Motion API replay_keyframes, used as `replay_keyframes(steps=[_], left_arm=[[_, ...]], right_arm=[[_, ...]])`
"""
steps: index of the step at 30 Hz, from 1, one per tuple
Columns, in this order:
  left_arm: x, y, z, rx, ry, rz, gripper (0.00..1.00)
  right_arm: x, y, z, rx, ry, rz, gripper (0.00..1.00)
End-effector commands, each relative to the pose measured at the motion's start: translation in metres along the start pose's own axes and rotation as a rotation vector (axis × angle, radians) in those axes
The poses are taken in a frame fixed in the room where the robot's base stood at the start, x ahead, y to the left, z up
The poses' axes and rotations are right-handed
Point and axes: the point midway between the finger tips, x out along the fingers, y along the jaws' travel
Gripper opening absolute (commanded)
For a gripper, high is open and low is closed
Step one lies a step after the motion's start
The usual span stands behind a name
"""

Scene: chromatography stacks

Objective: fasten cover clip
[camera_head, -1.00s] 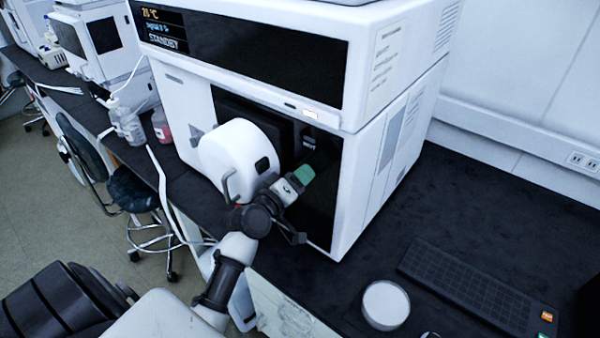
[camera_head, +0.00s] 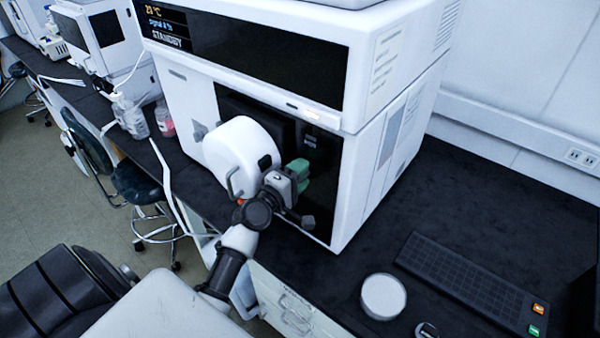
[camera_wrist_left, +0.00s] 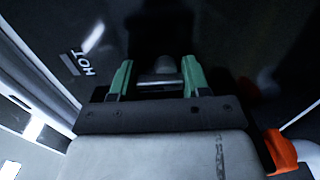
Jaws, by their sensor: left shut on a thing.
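My left gripper (camera_head: 302,176) is at the dark front recess of the white instrument (camera_head: 365,185), under its overhanging display section. In the left wrist view its two green fingers (camera_wrist_left: 157,80) stand on either side of a small grey piece, the cover clip (camera_wrist_left: 162,68), and are shut on it. The clip lies against a dark panel that bears a HOT label (camera_wrist_left: 84,62). In the head view the clip is hidden by my gripper and wrist, so how it is seated cannot be told. My right gripper is not in view.
The display (camera_head: 165,25) reads STANDBY. On the black bench are a round white-topped item (camera_head: 384,296) and a dark keyboard (camera_head: 468,280) at the right. Bottles (camera_head: 133,120) stand left of the instrument. A stool (camera_head: 138,182) is on the floor. The right bench is mostly clear.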

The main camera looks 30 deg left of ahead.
Motion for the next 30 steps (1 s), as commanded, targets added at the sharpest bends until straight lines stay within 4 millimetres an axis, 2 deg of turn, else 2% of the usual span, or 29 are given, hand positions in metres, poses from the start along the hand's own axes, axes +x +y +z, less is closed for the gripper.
replay_keyframes(steps=[13,14,18,26,30], left_arm=[[0.000,0.000,-0.001,-0.012,0.002,0.002,0.23],[0.000,0.000,-0.001,-0.012,0.002,0.002,0.51],[0.000,0.000,-0.001,-0.011,0.002,0.001,0.72],[-0.001,0.000,0.000,-0.009,0.001,0.000,0.72],[-0.011,-0.002,0.000,-0.008,0.001,-0.001,0.72]], right_arm=[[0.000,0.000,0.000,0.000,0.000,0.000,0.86],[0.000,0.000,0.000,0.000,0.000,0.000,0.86],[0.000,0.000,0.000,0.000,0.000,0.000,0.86],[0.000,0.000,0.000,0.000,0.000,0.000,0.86],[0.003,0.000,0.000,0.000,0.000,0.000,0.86]])
